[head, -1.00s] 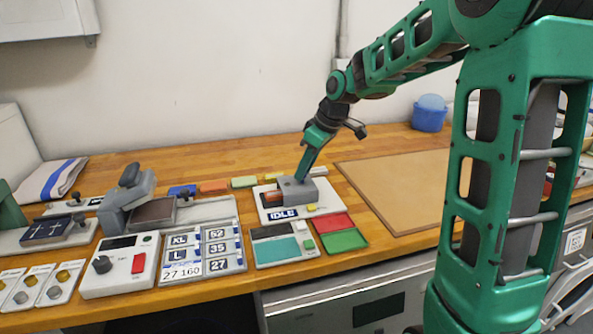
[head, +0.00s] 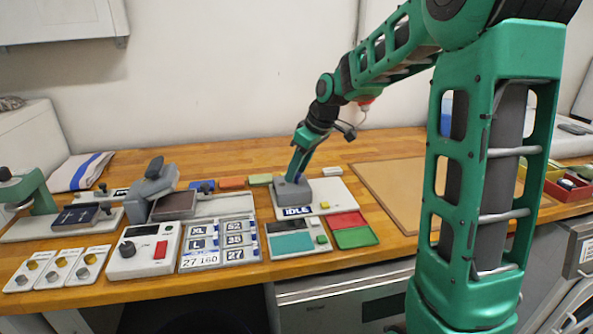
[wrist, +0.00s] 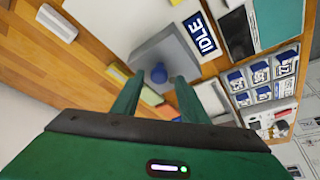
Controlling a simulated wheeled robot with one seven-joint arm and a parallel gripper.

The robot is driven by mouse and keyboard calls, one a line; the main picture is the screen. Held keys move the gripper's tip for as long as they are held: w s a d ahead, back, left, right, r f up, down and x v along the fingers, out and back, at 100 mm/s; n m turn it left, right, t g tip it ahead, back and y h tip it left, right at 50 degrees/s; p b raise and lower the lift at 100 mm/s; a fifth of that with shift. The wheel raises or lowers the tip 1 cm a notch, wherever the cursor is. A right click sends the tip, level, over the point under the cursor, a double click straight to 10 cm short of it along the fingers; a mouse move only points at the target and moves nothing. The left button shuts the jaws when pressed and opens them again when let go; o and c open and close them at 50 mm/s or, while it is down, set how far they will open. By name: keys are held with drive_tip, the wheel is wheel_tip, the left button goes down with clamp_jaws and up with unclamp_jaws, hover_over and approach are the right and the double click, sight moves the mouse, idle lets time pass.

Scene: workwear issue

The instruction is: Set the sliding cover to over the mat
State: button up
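My gripper (head: 296,176) points down over the cover. In the wrist view my gripper (wrist: 158,76) has its two fingers apart, one on each side of the knob, with a gap showing on both sides. A large tan mat (head: 392,185) lies on the bench to the right. What lies beneath the cover is hidden.
A unit with a teal panel (head: 291,242) and red and green trays (head: 356,238) stand in front. A label board (head: 217,246) and a control box (head: 143,251) are at left. Coloured blocks (head: 232,182) lie behind. Open bench wood shows behind the plate.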

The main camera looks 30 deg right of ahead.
drive_tip(key=v, duration=1)
drive_tip(key=shift+r, duration=0.35)
drive_tip(key=shift+s, duration=0.1)
drive_tip(key=s+d+f+m+g, duration=0.1)
drive_tip(key=s+f+m, duration=0.3)
drive_tip(key=s, duration=0.7)
drive_tip(key=s+d+f+m+g+h, duration=0.1)
drive_tip(key=s+f+m, duration=0.3)
drive_tip(key=s, duration=0.7)
drive_tip(key=s+d+f+m+g+h, duration=0.1)
drive_tip(key=s+f+m, duration=0.3)
drive_tip(key=s, duration=0.7)
drive_tip(key=shift+s+d+f+m+g, duration=0.3)
drive_tip(key=shift+s+d+f+g, duration=0.1)
drive_tip(key=shift+d+f+g, duration=0.3)
drive_tip(key=shift+r, duration=0.15)
drive_tip(key=shift+w+d+f, duration=0.1)
drive_tip(key=shift+w+f, duration=0.15)
drive_tip(key=shift+w, duration=0.35)
